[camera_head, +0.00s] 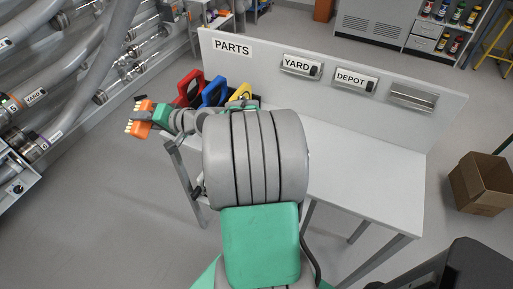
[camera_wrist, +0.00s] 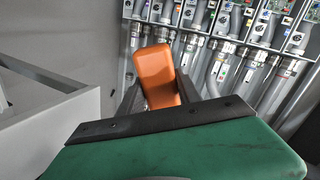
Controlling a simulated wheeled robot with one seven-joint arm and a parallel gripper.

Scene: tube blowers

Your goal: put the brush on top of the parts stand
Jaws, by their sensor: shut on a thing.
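The brush, an orange block with pale bristle tips, is at the left in the head view (camera_head: 139,117). My gripper (camera_head: 153,114) is shut on it and holds it beyond the left end of the parts stand, apart from the top. In the wrist view the orange brush body (camera_wrist: 158,78) sits between the dark fingers of my gripper (camera_wrist: 158,98). The parts stand (camera_head: 365,178) is a white table with an upright back panel labelled PARTS, YARD and DEPOT. My arm hides much of its left part.
Red (camera_head: 188,86), blue (camera_head: 213,93) and yellow (camera_head: 241,92) handles stand at the stand's left end, behind my arm. The right half of the top is bare. Grey tubes (camera_head: 75,60) fill the far left. A cardboard box (camera_head: 482,184) is on the floor at the right.

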